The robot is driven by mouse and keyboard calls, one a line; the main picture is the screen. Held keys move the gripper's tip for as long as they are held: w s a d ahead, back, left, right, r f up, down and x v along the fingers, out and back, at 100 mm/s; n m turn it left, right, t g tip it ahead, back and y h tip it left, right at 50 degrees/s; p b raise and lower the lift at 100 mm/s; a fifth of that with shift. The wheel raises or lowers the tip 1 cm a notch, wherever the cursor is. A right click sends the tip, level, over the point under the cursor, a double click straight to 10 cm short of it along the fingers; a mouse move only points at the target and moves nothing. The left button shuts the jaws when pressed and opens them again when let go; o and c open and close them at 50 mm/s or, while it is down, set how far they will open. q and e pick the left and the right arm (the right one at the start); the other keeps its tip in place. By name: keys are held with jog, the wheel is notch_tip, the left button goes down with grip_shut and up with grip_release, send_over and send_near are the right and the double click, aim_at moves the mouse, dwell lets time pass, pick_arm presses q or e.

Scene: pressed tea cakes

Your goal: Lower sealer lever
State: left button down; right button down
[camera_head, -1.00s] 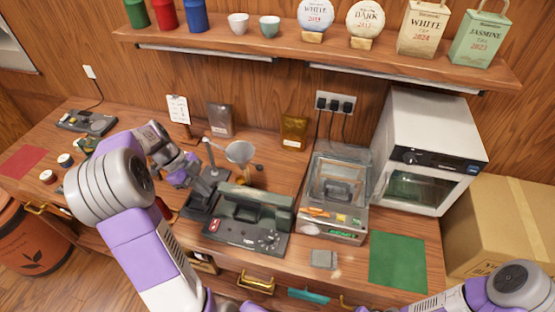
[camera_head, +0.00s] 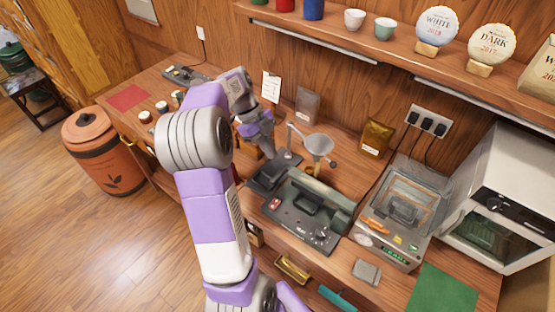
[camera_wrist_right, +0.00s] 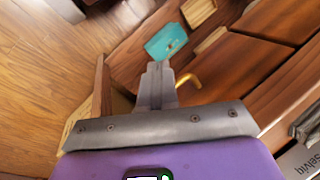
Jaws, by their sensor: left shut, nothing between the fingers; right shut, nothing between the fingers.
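The sealer (camera_head: 290,222) is a dark bench device with a red switch and dials on its front panel, in the middle of the head view. Its dark lever bar (camera_head: 328,192) runs along the back of the body and looks raised; its exact angle is hard to tell. My left gripper (camera_head: 268,150) is shut and empty, behind and left of the sealer, near the funnel stand and apart from the lever. My right gripper (camera_wrist_right: 157,72) shows only in the right wrist view, shut and empty, low by the drawer fronts. The sealer is not visible there.
A funnel (camera_head: 317,145) on a stand is behind the sealer. A clear-lidded machine (camera_head: 385,235) and a white oven (camera_head: 500,205) stand to its right. A green mat (camera_head: 440,292) lies at front right. A brass drawer handle (camera_wrist_right: 187,80) and a teal item (camera_wrist_right: 165,40) are near my right gripper.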

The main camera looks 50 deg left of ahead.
pick_arm(q)
jog(key=shift+a+v, duration=0.25)
jog(key=shift+v, duration=2.45)
jog(key=shift+w+f, duration=0.1)
jog(key=shift+p, duration=0.3)
